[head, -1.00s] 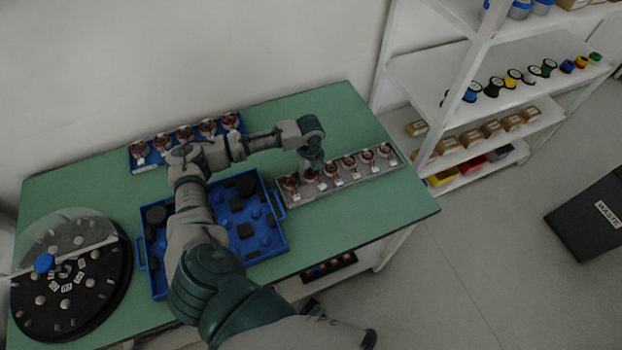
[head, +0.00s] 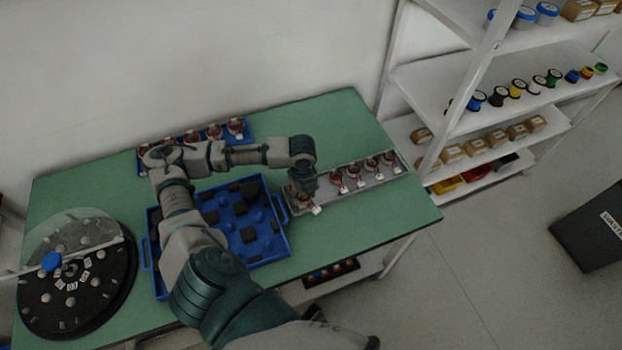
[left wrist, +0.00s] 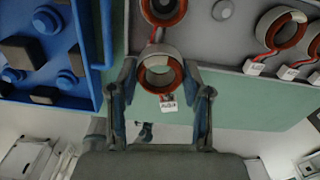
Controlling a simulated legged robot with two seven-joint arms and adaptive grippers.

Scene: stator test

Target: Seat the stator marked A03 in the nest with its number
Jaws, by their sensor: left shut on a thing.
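My left gripper (head: 303,195) is over the left end of the grey rack (head: 365,186). In the left wrist view the gripper (left wrist: 160,95) is shut on a ring-shaped stator (left wrist: 160,76) with a copper-red inside and a grey rim. A white tag hangs from it; its print is too small to read surely. The tag also shows below the gripper in the head view. Other stators (head: 353,175) stand in the rack to the right. Another stator (left wrist: 162,10) is just beyond the held one in the wrist view. My right gripper is not in view.
A blue tray (head: 286,240) with dark blocks lies left of the rack. A blue rack (head: 246,139) of stators stands at the back. A round black fixture (head: 122,285) with white labels, a clear cover and a blue knob (head: 51,261) sits at left. Shelves stand right.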

